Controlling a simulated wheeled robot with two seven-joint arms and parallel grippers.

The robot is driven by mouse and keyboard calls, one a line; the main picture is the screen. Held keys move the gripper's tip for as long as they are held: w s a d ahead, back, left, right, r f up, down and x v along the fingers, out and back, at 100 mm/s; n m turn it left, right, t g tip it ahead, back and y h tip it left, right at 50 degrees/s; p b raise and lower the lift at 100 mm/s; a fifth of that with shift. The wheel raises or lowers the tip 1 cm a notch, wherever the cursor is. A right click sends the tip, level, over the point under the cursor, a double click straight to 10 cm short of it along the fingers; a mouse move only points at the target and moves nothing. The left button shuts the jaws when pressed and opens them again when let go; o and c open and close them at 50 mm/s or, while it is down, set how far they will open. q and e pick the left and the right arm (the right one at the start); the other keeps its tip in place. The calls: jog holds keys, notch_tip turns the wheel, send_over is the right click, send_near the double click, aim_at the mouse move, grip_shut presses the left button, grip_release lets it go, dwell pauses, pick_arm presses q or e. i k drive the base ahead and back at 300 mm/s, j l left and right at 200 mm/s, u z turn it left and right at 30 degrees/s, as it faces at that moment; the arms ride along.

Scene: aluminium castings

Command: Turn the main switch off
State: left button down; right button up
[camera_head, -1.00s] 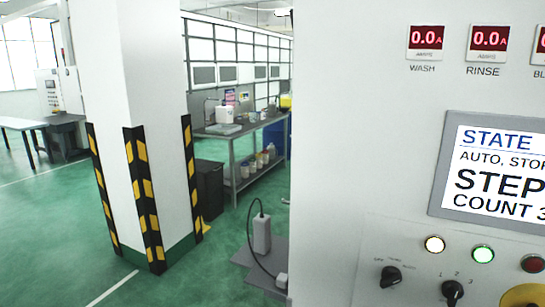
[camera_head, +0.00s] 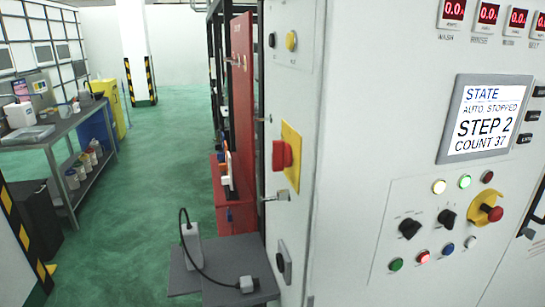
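A red switch handle on a yellow plate (camera_head: 292,143), which looks like the main switch, is on the left side face of the grey-white control cabinet (camera_head: 350,120). The red handle (camera_head: 281,154) sticks out to the left; its exact setting is hard to read at this angle. The cabinet's front carries a screen (camera_head: 487,118) reading "AUTO, STOPPED", "STEP 2", "COUNT 37". Lamps are lit yellow-white (camera_head: 439,187), green (camera_head: 465,181) and red (camera_head: 423,257). Neither of my grippers is in view.
Below the switch, a grey platform (camera_head: 190,277) holds a white device with a black cable (camera_head: 192,245). A red cabinet (camera_head: 240,120) stands behind. A workbench (camera_head: 60,128) with containers is at the left. Green floor (camera_head: 150,215) is open between them.

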aim_at(282, 152)
jog(key=z, duration=0.65)
jog(key=i+j+z, duration=0.1)
jog(key=j+z, duration=1.15)
jog(key=k+j+z, duration=0.1)
jog(key=j+z, duration=0.3)
jog(key=j, duration=0.15)
